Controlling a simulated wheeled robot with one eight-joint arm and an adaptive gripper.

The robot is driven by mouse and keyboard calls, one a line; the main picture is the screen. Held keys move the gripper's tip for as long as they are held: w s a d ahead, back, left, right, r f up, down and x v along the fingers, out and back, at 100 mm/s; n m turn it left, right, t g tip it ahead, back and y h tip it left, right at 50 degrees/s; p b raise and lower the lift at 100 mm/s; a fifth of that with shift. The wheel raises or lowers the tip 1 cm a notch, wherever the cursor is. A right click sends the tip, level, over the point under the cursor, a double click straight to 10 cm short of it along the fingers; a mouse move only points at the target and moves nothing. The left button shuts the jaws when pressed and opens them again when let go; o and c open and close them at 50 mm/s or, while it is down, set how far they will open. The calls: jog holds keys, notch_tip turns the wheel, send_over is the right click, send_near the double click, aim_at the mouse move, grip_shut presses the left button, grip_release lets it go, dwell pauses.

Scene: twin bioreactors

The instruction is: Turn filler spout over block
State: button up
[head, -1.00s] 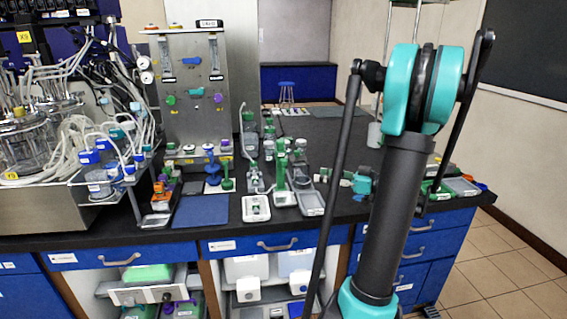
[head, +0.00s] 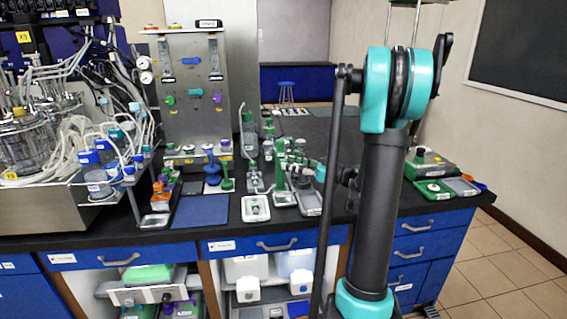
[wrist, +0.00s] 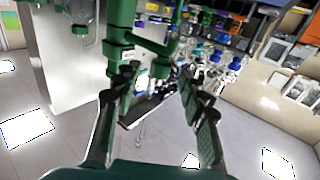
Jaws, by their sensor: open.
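The green filler stand (head: 281,165) rises from the counter among small glassware in the head view. In the wrist view its thick green post (wrist: 119,35) and a green side arm, apparently the spout (wrist: 152,44), fill the top centre. My gripper (wrist: 157,78) is open, its two dark green fingers apart and pointing at the spout, with nothing clearly held. The spout lies just beyond the fingertips; whether they touch cannot be told. In the head view my arm partly hides the gripper, just right of the stand. I cannot make out the block with certainty.
A white tray (head: 256,209) and a grey tray (head: 309,203) stand at the counter's front. A blue mat (head: 201,210) lies left of them. A steel panel (head: 190,95) stands behind. A green-based device (head: 432,166) is at the right. Several bottles crowd the stand.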

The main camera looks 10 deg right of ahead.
aim_at(283, 160)
jog(key=shift+x, duration=1.85)
jog(key=shift+c, duration=0.5)
grip_shut()
